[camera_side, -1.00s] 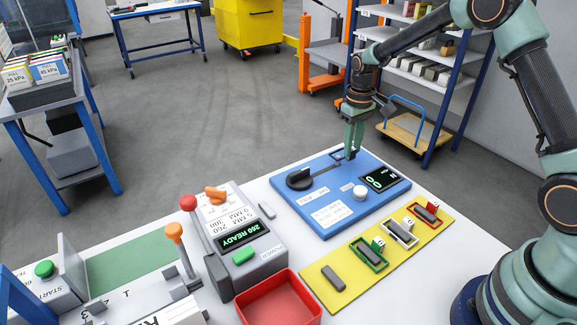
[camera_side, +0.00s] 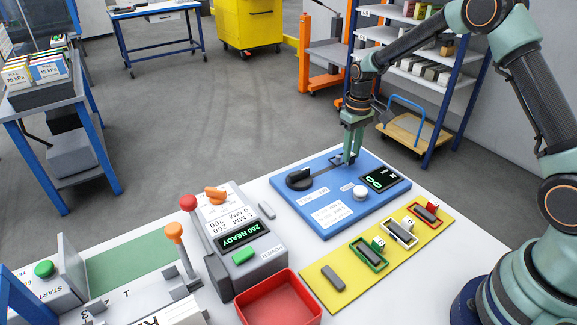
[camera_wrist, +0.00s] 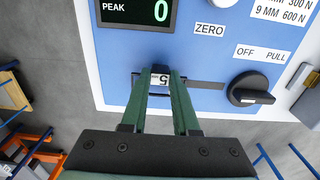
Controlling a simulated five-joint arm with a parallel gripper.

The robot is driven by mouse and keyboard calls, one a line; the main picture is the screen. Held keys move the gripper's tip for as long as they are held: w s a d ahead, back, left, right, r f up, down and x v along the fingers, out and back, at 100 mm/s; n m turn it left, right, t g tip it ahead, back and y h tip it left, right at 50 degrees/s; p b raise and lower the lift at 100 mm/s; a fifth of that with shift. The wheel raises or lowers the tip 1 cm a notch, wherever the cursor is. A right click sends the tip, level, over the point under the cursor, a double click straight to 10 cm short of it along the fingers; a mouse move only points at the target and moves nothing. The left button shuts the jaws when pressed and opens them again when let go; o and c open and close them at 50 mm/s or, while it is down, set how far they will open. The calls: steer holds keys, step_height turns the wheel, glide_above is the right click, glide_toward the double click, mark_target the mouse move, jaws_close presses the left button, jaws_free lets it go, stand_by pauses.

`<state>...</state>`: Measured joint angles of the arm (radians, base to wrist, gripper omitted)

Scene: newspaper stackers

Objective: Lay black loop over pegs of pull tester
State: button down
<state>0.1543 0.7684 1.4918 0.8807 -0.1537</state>
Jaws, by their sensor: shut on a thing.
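The pull tester (camera_side: 325,212) is a blue panel on the white bench with a black OFF/PULL knob (camera_side: 299,180), a white knob and a display; its panel also fills much of the wrist view (camera_wrist: 215,70). My gripper (camera_side: 349,161) is over its far end, fingers pointing down. In the wrist view my gripper (camera_wrist: 159,84) is shut on the tag (camera_wrist: 160,79) of the black loop, marked 5.
A yellow mat (camera_side: 333,301) holds grey blocks with green, white and red loops; its nearest block is bare. A red tray (camera_side: 277,302) and a grey machine reading 260 READY (camera_side: 245,262) stand left of it. The panel's middle is clear.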

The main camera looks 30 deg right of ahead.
steer(key=shift+f, duration=0.55)
steer(key=c, duration=0.6)
jaws_free()
steer(key=shift+r, duration=0.1)
step_height(320, 180, up, 19)
stand_by(0.6)
